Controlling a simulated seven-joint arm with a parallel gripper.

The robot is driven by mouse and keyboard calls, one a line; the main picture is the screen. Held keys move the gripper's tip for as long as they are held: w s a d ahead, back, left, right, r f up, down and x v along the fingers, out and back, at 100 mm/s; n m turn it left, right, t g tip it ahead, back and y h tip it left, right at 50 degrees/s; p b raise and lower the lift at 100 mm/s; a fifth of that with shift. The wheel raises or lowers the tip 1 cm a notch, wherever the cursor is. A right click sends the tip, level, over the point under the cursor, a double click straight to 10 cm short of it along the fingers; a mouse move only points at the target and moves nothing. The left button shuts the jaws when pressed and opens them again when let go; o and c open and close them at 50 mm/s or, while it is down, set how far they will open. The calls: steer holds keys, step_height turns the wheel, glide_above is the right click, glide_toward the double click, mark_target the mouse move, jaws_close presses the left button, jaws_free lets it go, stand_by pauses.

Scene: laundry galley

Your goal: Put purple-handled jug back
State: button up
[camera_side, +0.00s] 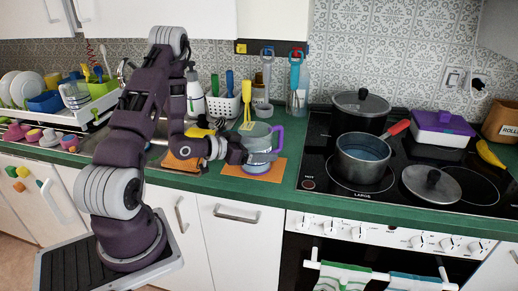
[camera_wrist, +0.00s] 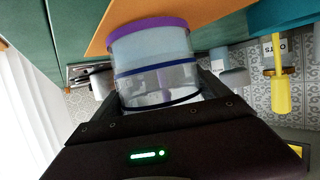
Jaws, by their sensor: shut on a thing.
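The purple-handled jug (camera_side: 257,137) is clear and stands upright at the orange mat (camera_side: 279,172) on the green counter, left of the hob. Its handle points right. My gripper (camera_side: 258,157) reaches in from the left and is shut around the lower part of the jug. In the wrist view the jug (camera_wrist: 150,52) sits between my fingers (camera_wrist: 158,88), with its purple base close to the orange mat (camera_wrist: 112,18). I cannot tell whether the base touches the mat or hangs just above it.
A saucepan (camera_side: 364,168) with a red handle and a dark pot (camera_side: 357,121) stand on the hob, right of the jug. A white utensil basket (camera_side: 224,107) and soap bottle (camera_side: 195,95) stand behind my arm. The dish rack (camera_side: 92,112) is at left.

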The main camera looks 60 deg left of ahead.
steer(key=shift+f, duration=0.1)
steer(key=o, duration=1.8)
steer(key=shift+o, duration=0.2)
steer(key=v, duration=0.7)
steer(key=shift+s+r, duration=0.2)
steer(key=shift+s, duration=0.05)
